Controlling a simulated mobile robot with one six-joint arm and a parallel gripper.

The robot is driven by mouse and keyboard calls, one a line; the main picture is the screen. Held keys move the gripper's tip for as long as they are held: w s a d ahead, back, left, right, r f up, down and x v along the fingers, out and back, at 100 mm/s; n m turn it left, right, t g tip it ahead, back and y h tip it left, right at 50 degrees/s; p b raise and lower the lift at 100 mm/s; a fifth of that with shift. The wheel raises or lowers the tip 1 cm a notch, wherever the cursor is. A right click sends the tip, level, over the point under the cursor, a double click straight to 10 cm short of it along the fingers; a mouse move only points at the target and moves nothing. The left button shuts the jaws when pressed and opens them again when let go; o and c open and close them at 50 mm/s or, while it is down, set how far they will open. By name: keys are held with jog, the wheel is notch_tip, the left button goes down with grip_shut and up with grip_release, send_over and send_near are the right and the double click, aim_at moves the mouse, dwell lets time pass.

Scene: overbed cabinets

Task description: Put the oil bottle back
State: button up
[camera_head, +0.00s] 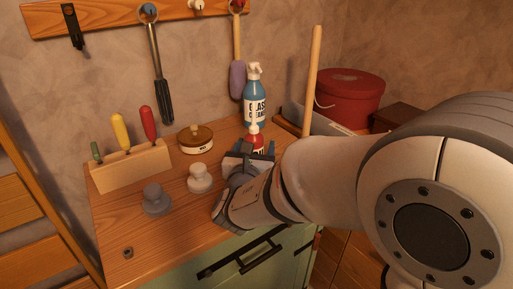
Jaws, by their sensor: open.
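A small red bottle (256,141) with a white tip, likely the oil bottle, stands on the wooden cabinet top, in front of a blue glass cleaner spray bottle (255,95). Its lower part is hidden behind my gripper. My gripper (249,150) is open and reaches toward the red bottle from the front. Its fingers are at or very near the bottle; I cannot tell whether they touch it or stand around it.
On the cabinet top (187,238) are a wooden block (131,168) with colored-handled tools, a round tin (195,139), a white knob-like piece (200,178) and a grey one (156,199). A red round box (348,95) stands at the back right. Tools hang from a wall rail (115,14).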

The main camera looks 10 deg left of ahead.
jog(key=shift+r+p, duration=0.3)
jog(key=s, duration=0.8)
jog(key=s+d+p, duration=0.1)
jog(key=s, duration=0.3)
jog(key=shift+f, duration=0.1)
